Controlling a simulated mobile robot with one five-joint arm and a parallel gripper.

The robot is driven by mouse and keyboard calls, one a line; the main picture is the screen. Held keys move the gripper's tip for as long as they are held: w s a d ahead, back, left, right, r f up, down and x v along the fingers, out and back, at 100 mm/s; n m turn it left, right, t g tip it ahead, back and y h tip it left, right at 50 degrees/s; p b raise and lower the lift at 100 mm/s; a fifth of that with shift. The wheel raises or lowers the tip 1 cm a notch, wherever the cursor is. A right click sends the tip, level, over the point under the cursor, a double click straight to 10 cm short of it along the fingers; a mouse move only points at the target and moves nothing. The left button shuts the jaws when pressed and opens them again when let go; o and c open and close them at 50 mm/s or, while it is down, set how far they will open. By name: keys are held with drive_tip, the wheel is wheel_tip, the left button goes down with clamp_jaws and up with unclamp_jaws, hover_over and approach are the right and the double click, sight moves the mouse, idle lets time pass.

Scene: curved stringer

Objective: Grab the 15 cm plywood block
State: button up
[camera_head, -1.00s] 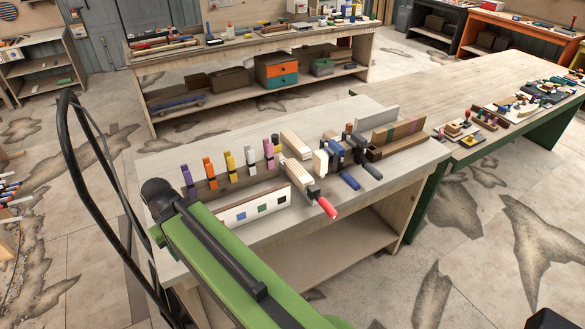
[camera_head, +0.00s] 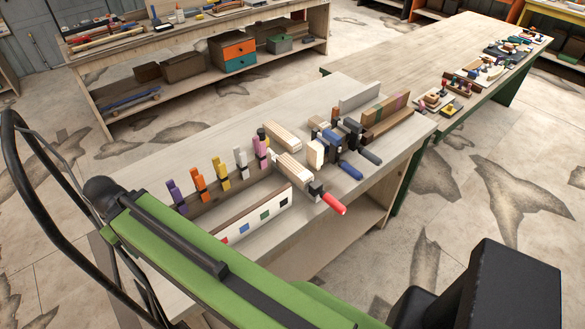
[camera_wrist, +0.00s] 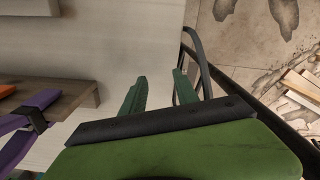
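Pale layered wooden blocks stand on the near bench in the head view. One long block (camera_head: 282,138) lies near the bench's middle, and another (camera_head: 294,170) lies just in front of it, close to a red-handled clamp. A shorter pale block (camera_head: 315,153) stands to their right. I cannot tell from the frames which is 15 cm long. My gripper (camera_wrist: 160,76) shows in the wrist view with its two green fingers apart and nothing between them. It is over the bench's end, away from these blocks, which are out of the wrist view.
A row of coloured clamps (camera_head: 220,168) stands along a brown strip on the bench (camera_head: 350,205). A red-handled clamp (camera_head: 333,203), blue-handled tools (camera_head: 350,170) and a slotted wooden holder (camera_head: 388,120) crowd the right. A longer bench (camera_head: 420,60) stands behind at right.

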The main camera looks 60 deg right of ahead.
drive_tip(key=shift+o, duration=1.1)
drive_tip(key=shift+w+r, duration=0.1)
drive_tip(key=shift+w, duration=0.05)
drive_tip(key=o, duration=0.5)
drive_tip(key=d+r+m+p, duration=0.1)
drive_tip(key=r+p, duration=0.1)
drive_tip(key=p, duration=0.1)
drive_tip(key=d+r+m+p, duration=0.1)
drive_tip(key=r+p, duration=0.2)
drive_tip(key=w+d+r+m+p, duration=0.1)
drive_tip(key=r+p, duration=0.1)
drive_tip(key=r, duration=0.1)
drive_tip(key=shift+w+d+r+p, duration=0.1)
drive_tip(key=shift+d+r+p, duration=0.15)
drive_tip(key=shift+p, duration=0.15)
drive_tip(key=shift+o, duration=0.2)
drive_tip(key=d+r+m+p, duration=0.5)
drive_tip(key=d+r+p, duration=0.3)
drive_tip(key=r+p, duration=0.1)
drive_tip(key=m, duration=3.2)
hover_over(295, 166)
wheel_tip(295, 166, down, 18)
drive_tip(key=b, duration=1.7)
drive_tip(key=shift+b, duration=0.4)
drive_tip(key=shift+r, duration=0.25)
clamp_jaws()
